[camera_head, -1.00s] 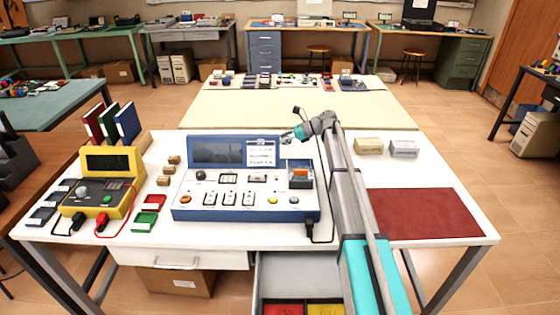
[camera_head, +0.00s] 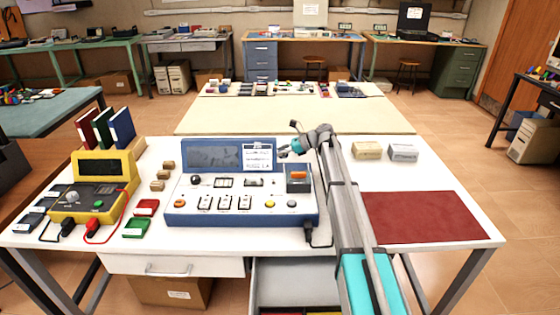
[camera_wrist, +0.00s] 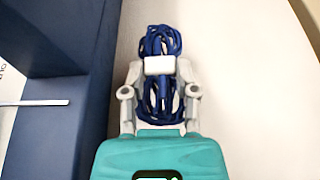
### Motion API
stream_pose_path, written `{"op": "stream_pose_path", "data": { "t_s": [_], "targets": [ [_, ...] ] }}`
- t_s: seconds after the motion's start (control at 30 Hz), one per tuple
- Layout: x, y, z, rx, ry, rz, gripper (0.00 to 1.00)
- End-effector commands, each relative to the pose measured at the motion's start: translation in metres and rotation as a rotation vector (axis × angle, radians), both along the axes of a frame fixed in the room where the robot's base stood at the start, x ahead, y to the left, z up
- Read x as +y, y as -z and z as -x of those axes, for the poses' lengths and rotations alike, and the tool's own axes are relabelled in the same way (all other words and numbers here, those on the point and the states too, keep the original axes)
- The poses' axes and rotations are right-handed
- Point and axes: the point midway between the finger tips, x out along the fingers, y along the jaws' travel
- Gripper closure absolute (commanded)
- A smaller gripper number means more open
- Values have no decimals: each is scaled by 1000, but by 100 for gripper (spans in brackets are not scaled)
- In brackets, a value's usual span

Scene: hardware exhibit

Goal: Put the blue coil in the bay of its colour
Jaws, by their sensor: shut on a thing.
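The blue coil (camera_wrist: 161,42) is a bundle of dark blue cable, seen in the wrist view. My gripper (camera_wrist: 160,67) is shut on its middle, and loops show on both sides of the fingertips. In the head view my gripper (camera_head: 285,151) is near the right end of the blue instrument's upright panel, and the coil cannot be made out there. An open drawer (camera_head: 295,272) shows under the table's front edge, to the left of my arm.
The blue and white instrument (camera_head: 240,200) stands left of my arm. A yellow meter (camera_head: 92,190) and small boxes are farther left. A dark red mat (camera_head: 422,216) lies bare at right, with two small boxes (camera_head: 368,150) behind it.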

Motion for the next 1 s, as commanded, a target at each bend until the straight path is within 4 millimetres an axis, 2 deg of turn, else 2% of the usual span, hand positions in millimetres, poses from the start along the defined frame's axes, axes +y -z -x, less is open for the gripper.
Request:
{"op": "stream_pose_path", "data": {
  "t_s": [0.43, 1.0],
  "targets": [
    [0, 34, 0, 0, 0, 0, 100],
    [0, 39, 0, 0, 0, 0, 100]
  ]
}}
